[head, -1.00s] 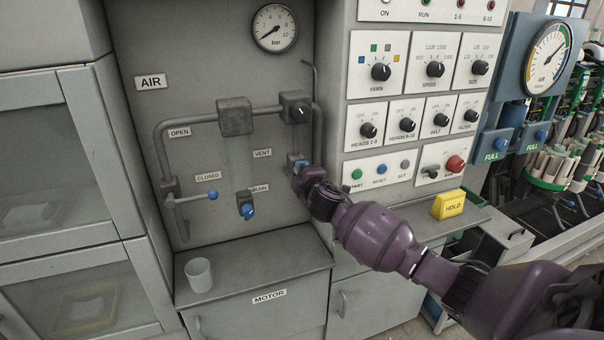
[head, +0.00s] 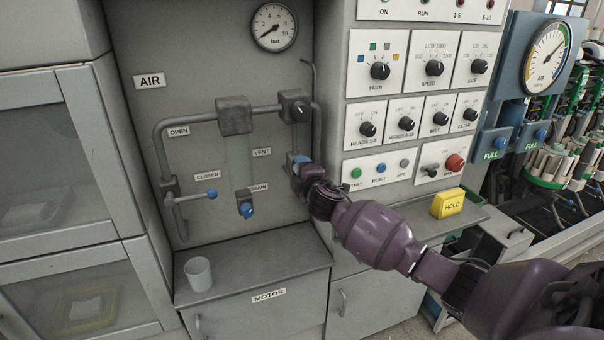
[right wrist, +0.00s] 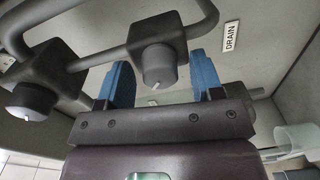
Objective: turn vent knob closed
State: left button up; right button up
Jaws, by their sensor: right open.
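The vent knob (right wrist: 160,66) is a grey round knob with a white mark on its face. It sits on a dark block on the pipe. In the head view the VENT label (head: 262,152) is to its left, and my gripper hides most of the knob. My right gripper (head: 299,160) is at the knob, in front of the air panel. In the right wrist view its blue fingers (right wrist: 162,78) are open, one on each side of the knob, with a visible gap on both sides. My left gripper is not in view.
A dark knob (head: 300,113) on another block is just above my gripper. The blue drain knob (head: 247,210) and a blue-tipped lever (head: 212,194) are to the left. A cup (head: 198,273) stands on the ledge below. A button panel (head: 380,170) is close on the right.

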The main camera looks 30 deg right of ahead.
jog(key=shift+s, duration=0.1)
jog(key=b+v, duration=0.1)
jog(key=v, duration=0.9)
jog(key=shift+s, duration=0.3)
jog(key=shift+a, duration=0.1)
jog(key=shift+r, duration=0.1)
